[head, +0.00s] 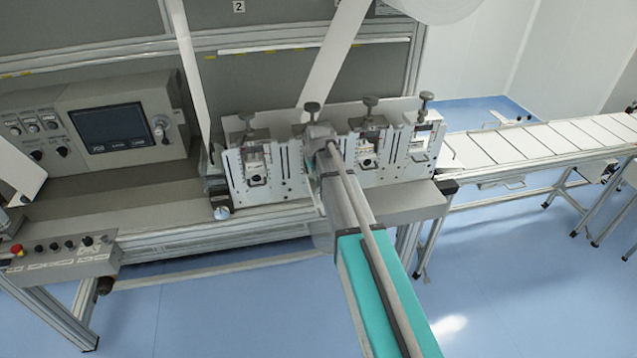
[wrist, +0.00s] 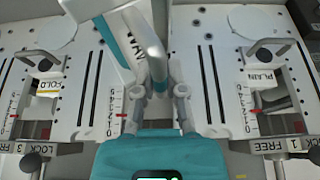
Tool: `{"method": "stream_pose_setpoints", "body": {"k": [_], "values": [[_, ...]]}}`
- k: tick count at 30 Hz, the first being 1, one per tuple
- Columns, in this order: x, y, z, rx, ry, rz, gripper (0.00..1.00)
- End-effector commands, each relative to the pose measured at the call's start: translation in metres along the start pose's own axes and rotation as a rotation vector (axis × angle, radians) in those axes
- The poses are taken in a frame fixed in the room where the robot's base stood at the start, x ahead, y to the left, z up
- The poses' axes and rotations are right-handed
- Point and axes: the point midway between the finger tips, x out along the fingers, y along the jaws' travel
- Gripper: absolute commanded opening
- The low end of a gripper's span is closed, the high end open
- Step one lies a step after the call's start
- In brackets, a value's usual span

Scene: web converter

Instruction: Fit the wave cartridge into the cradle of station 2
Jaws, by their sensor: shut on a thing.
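In the wrist view my gripper (wrist: 158,97) is shut on the bar-like handle of the wave cartridge (wrist: 137,42). The cartridge is a pale plate with dark lettering, partly readable as "WAV". It sits at a tilt between the fold and plain stations. Station 2's cradle is mostly hidden behind the cartridge and gripper, so I cannot tell whether the cartridge touches or sits in it. In the head view my gripper (head: 318,140) is over the middle of the station row, and my arm hides the cartridge and that cradle.
In the wrist view a FOLD cartridge (wrist: 47,88) is on the left by a LOCK 3 label, and a PLAIN cartridge (wrist: 262,76) is on the right by a FREE 1 label. Upright clamp knobs (head: 370,101) stand along the row. A control panel (head: 110,125) is left, a conveyor (head: 500,146) right.

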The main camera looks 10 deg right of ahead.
Motion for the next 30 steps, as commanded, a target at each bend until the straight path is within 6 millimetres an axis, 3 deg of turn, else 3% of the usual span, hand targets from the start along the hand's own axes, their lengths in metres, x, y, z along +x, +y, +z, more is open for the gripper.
{"method": "stream_pose_setpoints", "body": {"k": [17,30], "values": [[-0.006,0.000,-0.003,-0.001,0.000,0.000,0.00],[-0.040,0.004,-0.012,-0.001,-0.001,0.000,0.00]]}}
